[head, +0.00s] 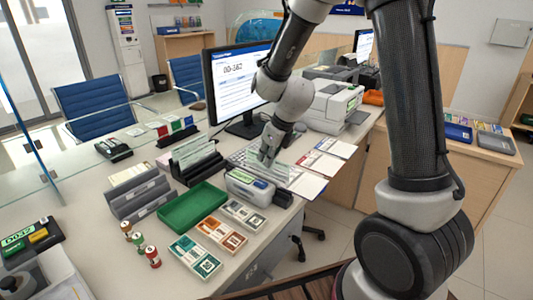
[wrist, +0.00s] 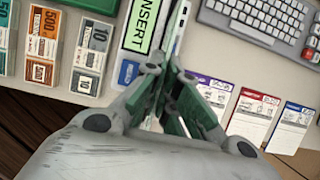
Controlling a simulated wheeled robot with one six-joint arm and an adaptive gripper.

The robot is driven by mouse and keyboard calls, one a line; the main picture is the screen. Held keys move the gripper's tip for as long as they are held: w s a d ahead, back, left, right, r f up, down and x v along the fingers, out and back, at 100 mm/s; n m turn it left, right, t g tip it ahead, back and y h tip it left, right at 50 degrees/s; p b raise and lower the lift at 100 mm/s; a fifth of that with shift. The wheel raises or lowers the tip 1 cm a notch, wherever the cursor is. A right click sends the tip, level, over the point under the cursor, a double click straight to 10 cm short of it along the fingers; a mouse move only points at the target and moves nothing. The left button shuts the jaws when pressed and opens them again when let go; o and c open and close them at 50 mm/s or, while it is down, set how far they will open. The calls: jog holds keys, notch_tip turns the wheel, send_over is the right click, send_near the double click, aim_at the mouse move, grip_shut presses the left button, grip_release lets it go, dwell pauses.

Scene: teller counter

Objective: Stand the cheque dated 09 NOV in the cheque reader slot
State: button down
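The cheque reader (head: 249,185) is a grey-white box with a green display, standing near the counter's front edge. In the wrist view its green label (wrist: 145,25) reads INSERT, and its slot side lies right of the label. My gripper (head: 266,158) is just behind and above the reader. In the wrist view my gripper (wrist: 170,68) has its fingertips together on a thin pale sheet seen edge-on, running up beside the reader. This looks like the cheque (head: 281,169), pale green in the head view. Its date cannot be read, and whether its lower edge is in the slot cannot be told.
A dark rack (head: 197,171) with upright slips stands left of the reader. A green tray (head: 192,208) and banknote stacks (head: 222,234) lie in front. A keyboard (wrist: 265,18) and several printed forms (wrist: 254,113) lie to the right. The monitor (head: 240,82) stands behind.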

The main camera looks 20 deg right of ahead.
aim_at(264, 175)
jog(key=shift+f, duration=2.3)
jog(key=c, duration=1.6)
grip_release()
jog(key=shift+o, duration=0.2)
jog(key=shift+r, duration=3.5)
